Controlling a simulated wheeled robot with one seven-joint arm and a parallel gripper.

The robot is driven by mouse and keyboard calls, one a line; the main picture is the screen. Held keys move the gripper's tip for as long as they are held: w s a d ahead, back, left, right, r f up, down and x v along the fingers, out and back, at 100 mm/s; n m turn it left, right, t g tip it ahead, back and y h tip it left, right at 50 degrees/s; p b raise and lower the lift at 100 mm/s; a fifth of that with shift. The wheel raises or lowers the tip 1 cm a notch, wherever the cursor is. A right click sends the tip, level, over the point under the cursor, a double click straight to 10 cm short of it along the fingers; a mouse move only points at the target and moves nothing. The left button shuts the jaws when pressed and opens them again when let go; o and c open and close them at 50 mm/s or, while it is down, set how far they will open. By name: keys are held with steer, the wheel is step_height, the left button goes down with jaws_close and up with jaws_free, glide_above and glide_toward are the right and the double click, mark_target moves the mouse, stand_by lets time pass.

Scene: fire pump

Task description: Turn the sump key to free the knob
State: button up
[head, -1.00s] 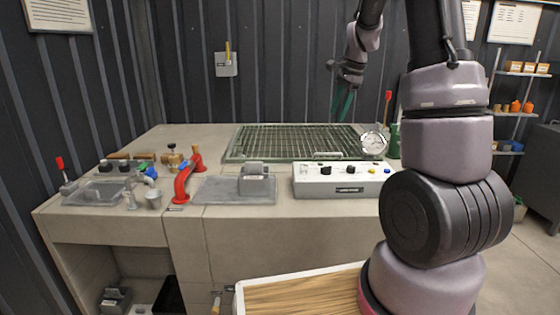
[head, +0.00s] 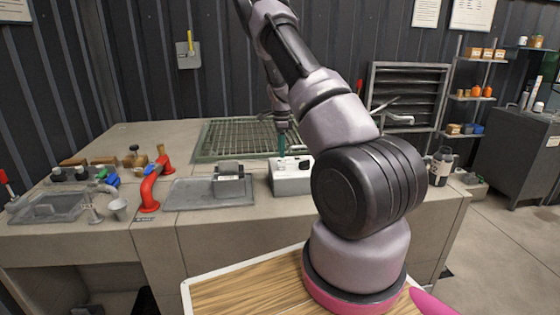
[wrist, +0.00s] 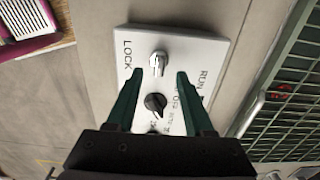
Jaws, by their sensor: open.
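The white control box (head: 290,182) stands on the bench, partly hidden behind my arm. In the wrist view, its white panel (wrist: 205,50) has a silver key (wrist: 158,62) near the word LOCK. A black knob (wrist: 155,102) sits beside the key, near small lettering. My gripper (wrist: 157,76) is open, its two green fingers spread apart on either side of the key and knob, with nothing held. I cannot tell how far the fingertips are above the panel.
A green grating (head: 225,140) lies behind the box. A grey block (head: 229,180) on a grey plate and a red pipe (head: 150,187) stand to the left. A sink (head: 45,207) is at the far left. Shelves (head: 470,95) stand at the right.

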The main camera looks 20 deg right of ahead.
mark_target(282, 164)
step_height(282, 164, down, 5)
steer(key=shift+r, duration=0.1)
stand_by(0.3)
jaws_close()
